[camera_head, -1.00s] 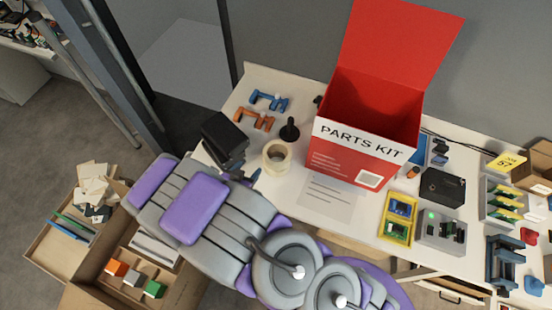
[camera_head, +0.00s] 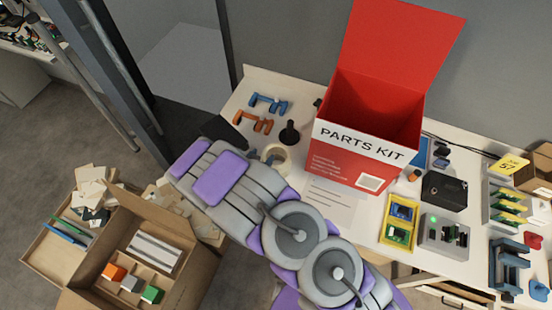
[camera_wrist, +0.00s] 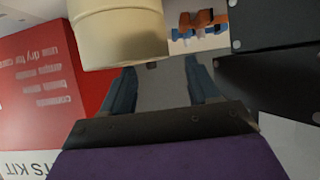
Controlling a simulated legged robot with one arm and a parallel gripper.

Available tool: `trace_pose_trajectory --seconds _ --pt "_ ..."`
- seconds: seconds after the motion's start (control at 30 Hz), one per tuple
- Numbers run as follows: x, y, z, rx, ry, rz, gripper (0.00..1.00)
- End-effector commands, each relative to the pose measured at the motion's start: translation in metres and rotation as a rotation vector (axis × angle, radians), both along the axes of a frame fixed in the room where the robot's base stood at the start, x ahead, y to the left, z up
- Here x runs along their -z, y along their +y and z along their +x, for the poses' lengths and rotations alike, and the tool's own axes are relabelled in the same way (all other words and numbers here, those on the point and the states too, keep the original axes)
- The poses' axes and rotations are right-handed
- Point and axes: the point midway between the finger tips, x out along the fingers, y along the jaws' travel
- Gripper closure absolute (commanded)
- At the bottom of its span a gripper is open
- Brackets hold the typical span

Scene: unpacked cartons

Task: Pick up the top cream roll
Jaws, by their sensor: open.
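The cream roll (camera_head: 277,154) stands on the white table, left of the red parts box. My arm covers its lower part in the head view, so I cannot tell there how many rolls are stacked. In the wrist view the cream roll (camera_wrist: 118,35) is large at the upper left, beyond the fingertips. My gripper (camera_wrist: 160,78) is open, with its two blue-grey fingers apart and nothing between them. The roll is not between the fingers.
The red PARTS KIT box (camera_head: 365,150) stands open close to the right of the roll. A black round-based object (camera_head: 290,133) is just behind it. Orange (camera_head: 253,122) and blue (camera_head: 268,103) brackets lie farther back. An open carton (camera_head: 150,245) with coloured blocks is at lower left.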

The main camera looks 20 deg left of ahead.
Motion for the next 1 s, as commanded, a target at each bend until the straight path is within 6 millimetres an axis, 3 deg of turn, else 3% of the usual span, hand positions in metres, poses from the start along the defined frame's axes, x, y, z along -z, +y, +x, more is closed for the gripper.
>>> trace_pose_trajectory --seconds 0.4,0.73,1.0 --pt "0.027 -0.004 0.038 0.002 0.000 0.001 0.40" --pt "0.029 -0.004 0.044 0.000 0.000 0.001 0.40" --pt "0.029 -0.003 0.043 0.000 0.000 0.001 0.65"
